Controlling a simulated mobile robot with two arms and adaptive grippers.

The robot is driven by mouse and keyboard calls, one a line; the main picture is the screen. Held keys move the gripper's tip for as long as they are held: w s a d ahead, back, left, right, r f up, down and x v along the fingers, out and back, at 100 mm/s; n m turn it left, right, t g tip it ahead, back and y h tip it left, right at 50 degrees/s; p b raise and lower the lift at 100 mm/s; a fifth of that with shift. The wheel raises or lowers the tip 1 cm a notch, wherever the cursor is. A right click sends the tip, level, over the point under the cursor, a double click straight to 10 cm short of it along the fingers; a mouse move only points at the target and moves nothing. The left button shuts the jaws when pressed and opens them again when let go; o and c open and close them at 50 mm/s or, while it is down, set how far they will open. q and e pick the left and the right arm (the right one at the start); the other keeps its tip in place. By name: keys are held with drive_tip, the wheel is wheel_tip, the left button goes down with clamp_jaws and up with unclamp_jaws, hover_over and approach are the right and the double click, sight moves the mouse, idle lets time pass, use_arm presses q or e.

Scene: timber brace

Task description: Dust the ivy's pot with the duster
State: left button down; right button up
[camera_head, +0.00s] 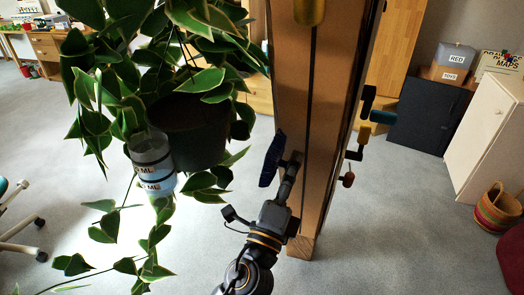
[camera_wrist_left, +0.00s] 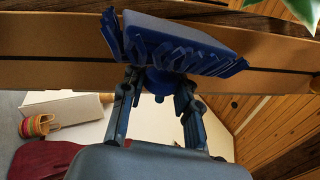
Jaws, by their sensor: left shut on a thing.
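The ivy (camera_head: 120,95) hangs at the upper left of the head view, with variegated leaves trailing around and below its dark pot (camera_head: 195,130). My left gripper (camera_head: 290,178) is to the right of and a little below the pot, in front of the timber post. It is shut on the blue duster (camera_head: 271,158), whose head stands apart from the pot, with a gap between them. In the left wrist view the duster (camera_wrist_left: 180,45) shows its ridged blue head above the fingers (camera_wrist_left: 158,88). My right gripper is in neither view.
A timber post (camera_head: 315,110) stands right beside my left gripper, with several small tools (camera_head: 370,120) on its right side. A woven basket (camera_head: 497,208) stands at right. Open floor lies below.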

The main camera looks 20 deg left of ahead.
sight(265, 172)
use_arm(q)
wheel_tip(265, 172, up, 2)
drive_tip(key=shift+p, duration=1)
drive_tip(key=shift+a+f, duration=0.35)
drive_tip(key=shift+f, duration=0.25)
drive_tip(key=shift+a+f, duration=0.25)
drive_tip(key=shift+a, duration=0.05)
drive_tip(key=a, duration=0.1)
drive_tip(key=a+p, duration=0.1)
drive_tip(key=a, duration=0.1)
drive_tip(key=shift+a+r, duration=0.15)
drive_tip(key=shift+r, duration=0.25)
drive_tip(key=shift+a+r+p, duration=0.2)
drive_tip(key=shift+a+p, duration=0.1)
drive_tip(key=shift+a, duration=0.9)
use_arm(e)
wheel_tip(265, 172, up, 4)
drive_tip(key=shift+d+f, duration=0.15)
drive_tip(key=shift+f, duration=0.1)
use_arm(q)
drive_tip(key=shift+w, duration=0.1)
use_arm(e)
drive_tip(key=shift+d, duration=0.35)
use_arm(q)
drive_tip(key=shift+a+r, duration=0.2)
drive_tip(key=shift+a, duration=0.75)
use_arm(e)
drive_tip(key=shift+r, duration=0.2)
